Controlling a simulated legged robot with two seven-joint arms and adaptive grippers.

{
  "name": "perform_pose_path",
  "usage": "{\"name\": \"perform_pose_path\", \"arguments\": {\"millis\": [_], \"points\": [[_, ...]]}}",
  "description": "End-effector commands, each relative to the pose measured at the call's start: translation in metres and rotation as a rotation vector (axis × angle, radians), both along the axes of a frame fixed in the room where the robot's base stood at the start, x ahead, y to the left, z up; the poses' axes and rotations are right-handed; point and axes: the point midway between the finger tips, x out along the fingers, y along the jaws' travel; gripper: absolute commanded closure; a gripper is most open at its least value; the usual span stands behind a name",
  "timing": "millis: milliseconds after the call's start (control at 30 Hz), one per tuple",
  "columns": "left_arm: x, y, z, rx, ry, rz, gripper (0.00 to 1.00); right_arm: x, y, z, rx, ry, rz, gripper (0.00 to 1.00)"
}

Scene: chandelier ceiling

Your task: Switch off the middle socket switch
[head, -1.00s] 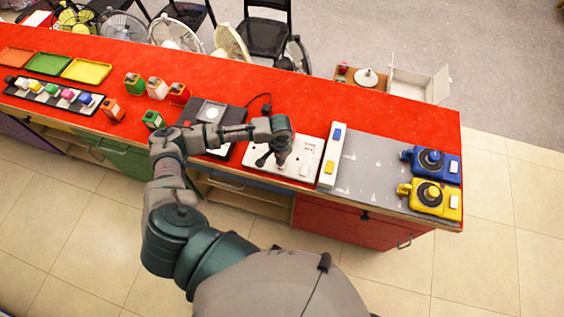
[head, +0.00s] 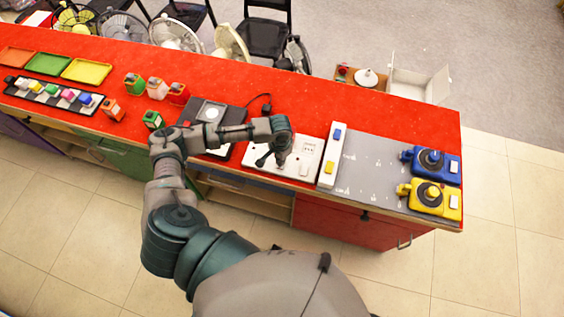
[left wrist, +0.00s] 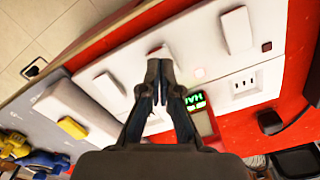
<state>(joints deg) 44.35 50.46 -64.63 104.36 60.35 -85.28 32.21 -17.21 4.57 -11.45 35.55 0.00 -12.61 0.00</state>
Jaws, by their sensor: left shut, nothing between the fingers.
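The white socket panel (head: 313,147) lies flat near the front edge of the red counter. In the left wrist view, the panel (left wrist: 205,55) has three white rocker switches in a row. The middle switch (left wrist: 158,52) is partly hidden by my fingertips. The other switches are to the right (left wrist: 237,30) and left (left wrist: 108,92). My left gripper (head: 280,162) is over the panel. In the wrist view its shut, empty fingertips (left wrist: 160,66) are at the middle switch; I cannot tell whether they touch it.
A white strip with blue and yellow buttons (head: 332,156) stands right of the panel. Beyond it, a grey mat (head: 370,172) carries blue (head: 448,164) and yellow (head: 447,202) devices. A black device (head: 233,116) is left of the panel.

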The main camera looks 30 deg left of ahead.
Motion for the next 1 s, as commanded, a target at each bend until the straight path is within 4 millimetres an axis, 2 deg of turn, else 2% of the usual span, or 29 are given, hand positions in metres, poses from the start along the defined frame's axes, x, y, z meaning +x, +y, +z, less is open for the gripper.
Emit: {"name": "perform_pose_path", "arguments": {"millis": [1000], "points": [[0.0, 0.0, -0.015, -0.001, 0.0, 0.0, 1.0, 0.0, 0.0, -0.003, 0.0, 0.0, 0.0, 0.6]]}}
